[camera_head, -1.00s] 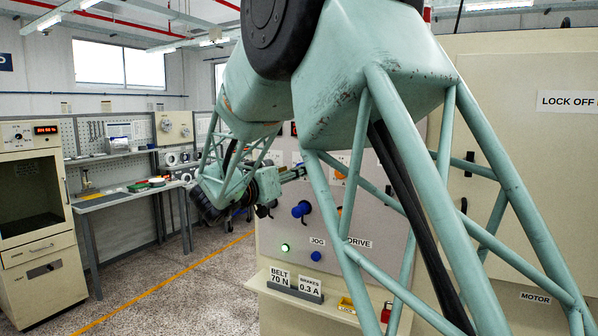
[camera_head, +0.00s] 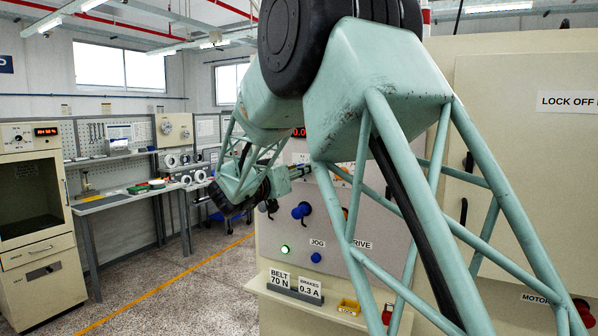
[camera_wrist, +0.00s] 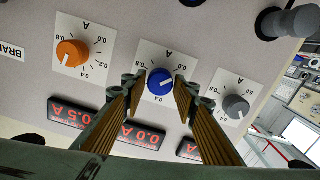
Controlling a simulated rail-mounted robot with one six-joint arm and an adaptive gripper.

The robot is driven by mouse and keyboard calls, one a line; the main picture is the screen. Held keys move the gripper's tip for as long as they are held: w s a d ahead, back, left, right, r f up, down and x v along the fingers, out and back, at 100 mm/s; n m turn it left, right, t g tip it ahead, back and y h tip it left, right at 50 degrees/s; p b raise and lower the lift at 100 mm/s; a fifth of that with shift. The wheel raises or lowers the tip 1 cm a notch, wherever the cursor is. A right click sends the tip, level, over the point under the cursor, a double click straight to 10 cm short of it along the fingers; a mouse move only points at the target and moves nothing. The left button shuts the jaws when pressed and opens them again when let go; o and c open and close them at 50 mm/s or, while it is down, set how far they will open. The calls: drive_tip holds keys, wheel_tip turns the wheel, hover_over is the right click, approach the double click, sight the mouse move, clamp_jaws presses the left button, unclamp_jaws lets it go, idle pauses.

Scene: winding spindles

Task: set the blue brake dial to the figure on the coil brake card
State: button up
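The blue brake dial (camera_wrist: 160,82) sits on a white scale plate in the wrist view, which shows the panel upside down. My gripper (camera_wrist: 161,92) is open, with one finger on each side of the blue dial. I cannot tell whether the fingers touch it. The red display (camera_wrist: 142,135) by the blue dial reads 0.0 A. The brakes card (camera_head: 310,290) on the ledge in the head view reads 0.3 A.
An orange dial (camera_wrist: 73,54) and a grey dial (camera_wrist: 236,106) flank the blue one closely. The orange one's display (camera_wrist: 72,113) reads 0.5 A. A dark grey knob (camera_wrist: 290,22) sticks out nearby. The belt card (camera_head: 280,279) reads 70 N.

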drive_tip(key=c, duration=0.5)
drive_tip(key=shift+o, duration=0.2)
drive_tip(key=shift+m, duration=0.4)
drive_tip(key=shift+d+f+m+b, duration=0.1)
drive_tip(key=shift+m+b, duration=2.2)
drive_tip(key=shift+m, duration=1.95)
drive_tip(key=shift+d+f+m+b, duration=0.1)
drive_tip(key=shift+m+b, duration=2.2)
drive_tip(key=shift+m, duration=1.95)
drive_tip(key=o, duration=0.8)
drive_tip(key=shift+r, duration=0.1)
